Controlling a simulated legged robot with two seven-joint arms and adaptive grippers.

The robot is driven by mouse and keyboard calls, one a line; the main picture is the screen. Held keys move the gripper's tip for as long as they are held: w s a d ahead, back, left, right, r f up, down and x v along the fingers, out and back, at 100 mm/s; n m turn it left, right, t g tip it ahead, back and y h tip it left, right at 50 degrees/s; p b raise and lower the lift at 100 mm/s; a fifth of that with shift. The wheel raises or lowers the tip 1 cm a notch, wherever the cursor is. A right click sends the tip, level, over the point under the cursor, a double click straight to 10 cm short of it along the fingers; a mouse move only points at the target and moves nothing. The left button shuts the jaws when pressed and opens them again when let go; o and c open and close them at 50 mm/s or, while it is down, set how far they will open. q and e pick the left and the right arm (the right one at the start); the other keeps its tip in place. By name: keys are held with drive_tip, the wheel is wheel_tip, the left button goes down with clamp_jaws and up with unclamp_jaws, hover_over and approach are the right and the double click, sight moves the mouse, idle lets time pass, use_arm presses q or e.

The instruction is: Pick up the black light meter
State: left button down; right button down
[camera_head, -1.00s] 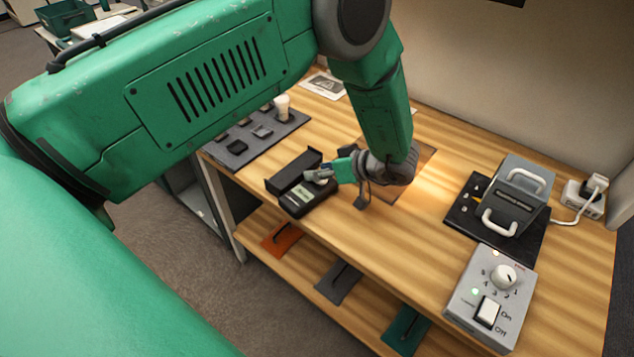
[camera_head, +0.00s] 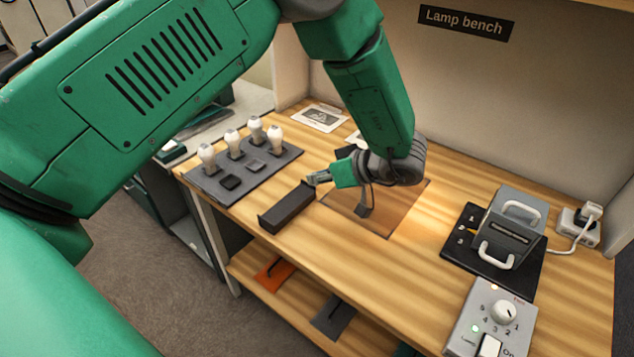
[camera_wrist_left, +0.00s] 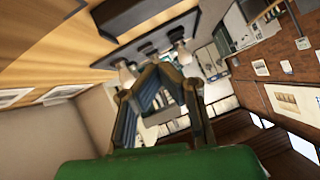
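My left gripper (camera_head: 318,179) is above the bench, just past the far right end of a long black tray (camera_head: 287,208). In the left wrist view its two fingers (camera_wrist_left: 158,72) lean together and look shut at the tips, and I see nothing between them. I cannot make out the black light meter in either view now. A black boxy device with a pale label lay against the tray's near side earlier, and that spot shows bare wood now. The tray also shows in the left wrist view (camera_wrist_left: 142,18). My right gripper is not in view.
A dark rack (camera_head: 262,165) with several white bulbs stands at left. A brown mat (camera_head: 376,216) lies under my wrist. A grey handled box (camera_head: 508,225) on a black base and a control box with a knob (camera_head: 490,315) stand at right. Wood is clear between.

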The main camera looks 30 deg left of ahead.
use_arm(q)
drive_tip(key=shift+c, duration=2.3)
unclamp_jaws()
drive_tip(key=shift+d, duration=0.15)
drive_tip(key=shift+r, duration=0.1)
